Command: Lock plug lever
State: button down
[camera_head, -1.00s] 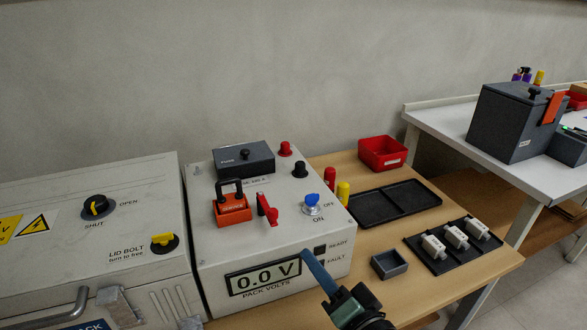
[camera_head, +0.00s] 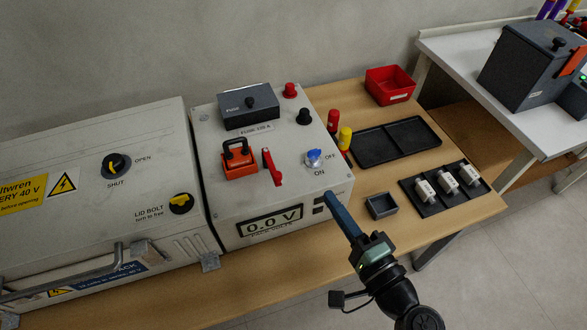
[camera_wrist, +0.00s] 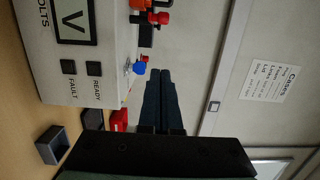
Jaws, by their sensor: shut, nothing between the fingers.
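The orange plug (camera_head: 239,164) with a black loop handle sits on the top of the grey control box (camera_head: 217,197). A red lever (camera_head: 271,167) stands at its right side; its exact angle is hard to tell. My gripper (camera_head: 330,196) is shut and empty, with long dark-blue fingers in front of the box's right front corner, apart from the plug and lever. In the wrist view the shut fingers (camera_wrist: 160,74) point toward the wall. The red lever (camera_wrist: 158,17) shows there near the top edge, with part of the orange plug beyond it.
A blue knob (camera_head: 314,158) marked ON/OFF stands right of the lever. A black fuse block (camera_head: 248,105), red and black posts stand behind. The display (camera_head: 270,220) reads 0.0 V. A red bin (camera_head: 390,86), black tray (camera_head: 396,141) and small grey box (camera_head: 381,206) lie to the right.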

aim_at(271, 162)
jog(key=x, duration=1)
jog(key=shift+s+a+p, duration=0.4)
jog(key=shift+s+a, duration=0.65)
jog(key=shift+a, duration=0.1)
jog(key=shift+s+a, duration=0.3)
jog(key=shift+s, duration=0.05)
jog(key=shift+s, duration=0.1)
